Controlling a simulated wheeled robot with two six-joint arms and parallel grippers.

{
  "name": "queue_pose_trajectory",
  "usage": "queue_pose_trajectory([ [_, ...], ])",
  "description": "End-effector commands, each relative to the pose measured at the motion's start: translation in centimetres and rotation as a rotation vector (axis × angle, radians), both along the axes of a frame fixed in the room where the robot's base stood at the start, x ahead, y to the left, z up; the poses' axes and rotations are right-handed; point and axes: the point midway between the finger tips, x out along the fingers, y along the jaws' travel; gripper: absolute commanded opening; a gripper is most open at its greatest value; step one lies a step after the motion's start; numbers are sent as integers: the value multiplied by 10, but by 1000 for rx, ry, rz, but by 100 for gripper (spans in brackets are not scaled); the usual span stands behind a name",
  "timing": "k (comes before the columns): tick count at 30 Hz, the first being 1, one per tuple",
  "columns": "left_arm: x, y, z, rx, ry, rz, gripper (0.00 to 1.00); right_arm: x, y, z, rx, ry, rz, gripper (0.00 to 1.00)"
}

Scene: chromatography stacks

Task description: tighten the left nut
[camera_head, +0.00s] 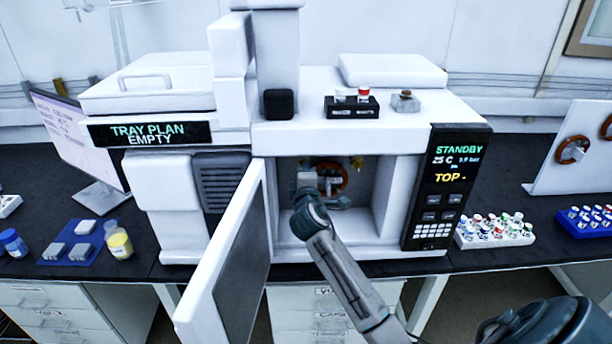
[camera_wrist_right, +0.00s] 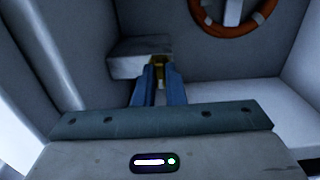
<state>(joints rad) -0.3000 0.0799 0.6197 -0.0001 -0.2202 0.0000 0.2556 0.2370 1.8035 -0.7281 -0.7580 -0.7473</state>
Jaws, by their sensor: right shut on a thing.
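The instrument's oven chamber (camera_head: 372,215) stands open, and my right arm reaches into it. My right gripper (camera_head: 312,194) is beside a pale block (camera_head: 306,180) in the chamber's upper left. In the right wrist view the right gripper's blue fingers (camera_wrist_right: 159,78) are shut on a small brass nut (camera_wrist_right: 160,62) at the block's (camera_wrist_right: 138,65) right side. The fingers hide most of the nut. An orange-brown column coil (camera_wrist_right: 238,28) hangs to the right of the fingers, apart from them. A second brass fitting (camera_head: 356,168) shows at the chamber's right. My left gripper is not in view.
The open oven door (camera_head: 241,255) swings out at the left of my arm. The control panel (camera_head: 446,190) reads STANDBY at the right. A vial rack (camera_head: 495,236) and a board with coils (camera_head: 575,170) stand farther right. The chamber's walls are close around the gripper.

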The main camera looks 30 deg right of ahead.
Motion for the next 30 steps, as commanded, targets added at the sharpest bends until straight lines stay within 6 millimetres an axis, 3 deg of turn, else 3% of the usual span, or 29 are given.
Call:
queue_pose_trajectory([
  [16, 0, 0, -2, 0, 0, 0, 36, 0, 0, -1, 24, -11, 0, 0],
  [17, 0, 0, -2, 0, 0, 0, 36, 0, 0, -1, 24, -11, 0, 12],
  [20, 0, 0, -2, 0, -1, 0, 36, 0, 0, -1, 23, -12, 0, 32],
  [30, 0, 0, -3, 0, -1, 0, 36, -3, 2, -1, 22, -12, 0, 32],
])
